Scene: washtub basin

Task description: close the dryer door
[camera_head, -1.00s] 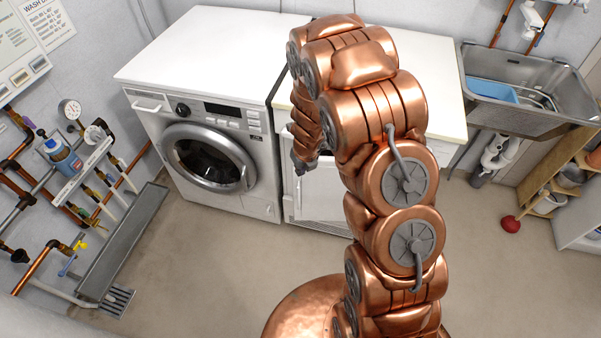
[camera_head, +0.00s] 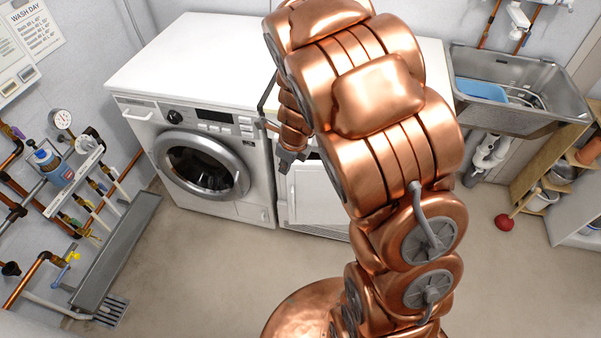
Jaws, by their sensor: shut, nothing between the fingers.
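A white machine with a vent grille at its foot, which looks like the dryer (camera_head: 325,218), stands right of the front-loading washer. Its white front panel (camera_head: 312,190) shows partly, with a small grip at its left edge; my copper arm hides the rest. I cannot tell whether this door is ajar. My gripper (camera_head: 285,166) is shut and empty. It points down in front of the left part of the dryer's front, near the panel's upper left corner. I cannot tell whether it touches.
The washer (camera_head: 225,128) with its round door (camera_head: 202,164) shut stands at left. A metal sink (camera_head: 520,85) is at back right. A wooden shelf (camera_head: 545,170) and a red plunger (camera_head: 504,222) are at right. Pipes and a drain trough (camera_head: 118,250) line the left wall. The middle floor is clear.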

